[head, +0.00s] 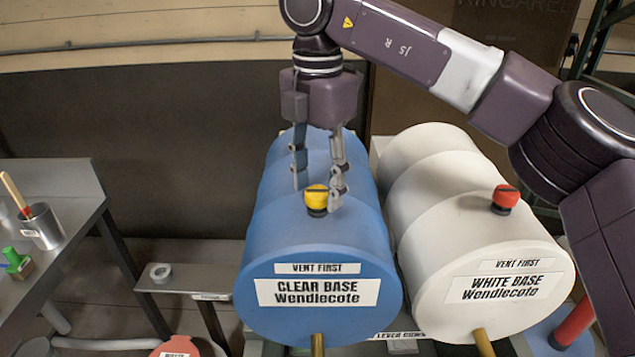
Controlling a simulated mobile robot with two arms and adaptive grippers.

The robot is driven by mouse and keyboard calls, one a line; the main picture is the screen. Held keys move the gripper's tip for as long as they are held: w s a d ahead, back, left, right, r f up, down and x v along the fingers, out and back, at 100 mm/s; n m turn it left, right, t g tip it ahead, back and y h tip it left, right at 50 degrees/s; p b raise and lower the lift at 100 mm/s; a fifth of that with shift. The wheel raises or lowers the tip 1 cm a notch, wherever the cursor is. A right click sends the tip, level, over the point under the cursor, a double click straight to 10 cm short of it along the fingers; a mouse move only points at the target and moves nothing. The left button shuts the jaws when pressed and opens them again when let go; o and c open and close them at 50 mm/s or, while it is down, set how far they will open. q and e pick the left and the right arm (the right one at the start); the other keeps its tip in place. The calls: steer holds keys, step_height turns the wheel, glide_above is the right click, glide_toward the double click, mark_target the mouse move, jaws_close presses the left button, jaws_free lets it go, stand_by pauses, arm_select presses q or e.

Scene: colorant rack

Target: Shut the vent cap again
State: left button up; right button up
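The blue drum (318,240) lies on its side, labelled CLEAR BASE, with VENT FIRST above. A yellow vent cap (316,196) with a dark base stands on its top. My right gripper (318,192) points down over the drum with its fingers apart. One finger is left of the cap and one is right of it, close by; I cannot tell whether either touches it. Nothing is visibly held. The white drum (480,235), labelled WHITE BASE, lies to the right and has a red vent cap (505,197). My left gripper is out of view.
A low shelf (200,280) bears a ring (160,272). Brass-coloured spouts stick out of the drum fronts. A large box stands behind my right arm.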

mark_target(317, 191)
step_height(317, 191, up, 12)
stand_by(0.8)
steer(key=shift+f, duration=0.1)
